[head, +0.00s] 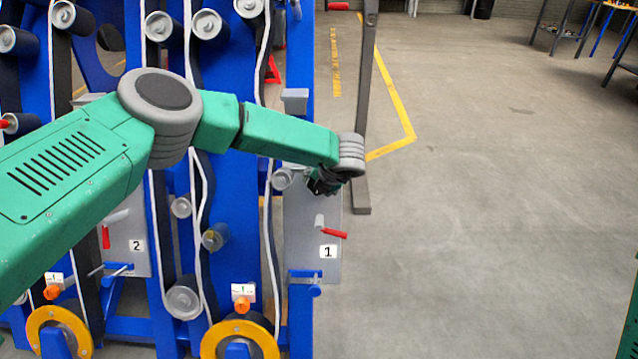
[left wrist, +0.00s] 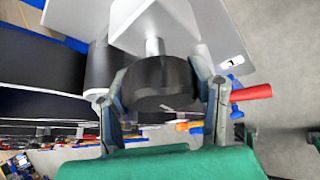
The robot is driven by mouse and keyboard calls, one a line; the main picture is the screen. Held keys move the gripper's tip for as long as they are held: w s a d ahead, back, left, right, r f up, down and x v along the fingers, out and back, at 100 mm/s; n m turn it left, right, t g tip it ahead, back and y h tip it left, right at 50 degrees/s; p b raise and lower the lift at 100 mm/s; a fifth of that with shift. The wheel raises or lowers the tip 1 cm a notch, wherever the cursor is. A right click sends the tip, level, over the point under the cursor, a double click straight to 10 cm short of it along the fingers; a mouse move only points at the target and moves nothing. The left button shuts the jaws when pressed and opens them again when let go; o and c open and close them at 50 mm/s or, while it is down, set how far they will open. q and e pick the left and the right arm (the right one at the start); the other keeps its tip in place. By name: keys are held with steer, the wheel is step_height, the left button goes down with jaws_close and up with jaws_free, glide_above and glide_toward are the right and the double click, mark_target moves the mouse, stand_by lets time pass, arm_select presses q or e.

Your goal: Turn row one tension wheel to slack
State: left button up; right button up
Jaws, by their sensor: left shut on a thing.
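The row one tension wheel is a dark round knob (left wrist: 160,84) on a short pale shaft, seen in the left wrist view. My left gripper (left wrist: 162,92) has one finger on each side of it and is shut on it. In the head view my left gripper (head: 325,183) is at the upper part of the grey plate (head: 313,262) labelled 1, and the wheel is hard to tell apart from the dark fingers. My right gripper is not in view.
A red-handled lever (head: 333,233) sticks out of the plate just below my left gripper; its red handle (left wrist: 251,93) is close beside a finger in the wrist view. A grey post (head: 363,120) stands behind. Rollers and belts fill the blue frame (head: 300,300) at left.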

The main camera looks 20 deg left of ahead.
arm_select(q)
steer(key=shift+s+d+f, duration=0.1)
steer(key=shift+s+f, duration=0.15)
steer(key=shift+f, duration=0.1)
steer(key=o, duration=1.2)
steer(key=shift+c, duration=0.2)
steer(key=shift+o, duration=0.2)
steer(key=shift+w+r, duration=0.1)
steer(key=shift+w, duration=0.05)
steer(key=shift+r, duration=0.25)
steer(key=v, duration=1.1)
steer(key=shift+d, duration=0.15)
steer(key=shift+r, duration=0.1)
